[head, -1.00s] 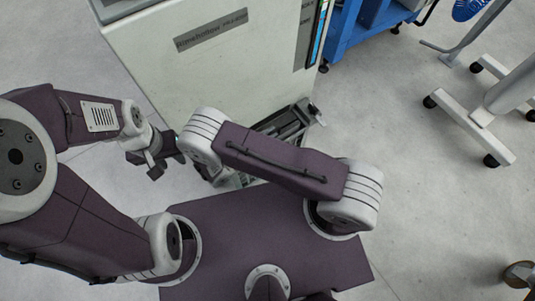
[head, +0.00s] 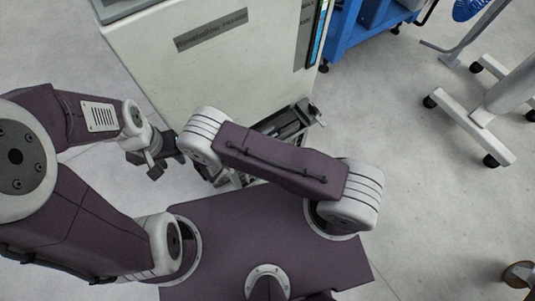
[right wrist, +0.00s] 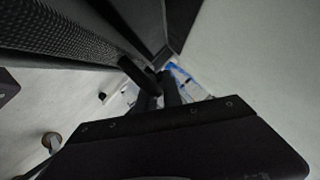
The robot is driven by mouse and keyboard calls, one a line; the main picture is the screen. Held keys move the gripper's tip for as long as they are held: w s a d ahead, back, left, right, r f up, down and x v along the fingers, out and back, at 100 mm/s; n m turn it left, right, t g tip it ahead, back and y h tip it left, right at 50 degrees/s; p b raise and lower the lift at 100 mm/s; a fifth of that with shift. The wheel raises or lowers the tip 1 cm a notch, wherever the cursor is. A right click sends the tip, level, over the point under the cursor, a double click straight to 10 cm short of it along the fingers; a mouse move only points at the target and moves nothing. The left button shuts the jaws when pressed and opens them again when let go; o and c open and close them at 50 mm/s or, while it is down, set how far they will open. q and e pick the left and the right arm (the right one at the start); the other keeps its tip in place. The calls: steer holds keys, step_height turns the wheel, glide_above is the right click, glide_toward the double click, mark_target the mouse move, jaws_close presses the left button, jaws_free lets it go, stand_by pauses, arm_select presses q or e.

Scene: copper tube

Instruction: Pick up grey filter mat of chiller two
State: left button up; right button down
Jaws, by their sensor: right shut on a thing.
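The light grey chiller cabinet (head: 200,75) stands at the top of the head view, with a dark name plate on its front. My right gripper (head: 300,118) is low by its right front corner, partly hidden behind my own forearm. In the right wrist view, its dark fingers (right wrist: 152,84) are shut at a dark grey panel with a fine mesh texture (right wrist: 70,35), which looks like the grey filter mat. The exact contact is dark and hard to see. My left gripper (head: 147,164) is open and empty, left of the cabinet's lower front.
A blue cart (head: 350,35) stands behind the cabinet on the right. A white wheeled stand (head: 490,115) is at the far right, and a brown round object (head: 518,274) is at the lower right edge. The floor between is clear.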

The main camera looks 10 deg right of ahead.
steer(key=shift+r, duration=0.1)
step_height(320, 180, up, 28)
steer(key=p, duration=1.4)
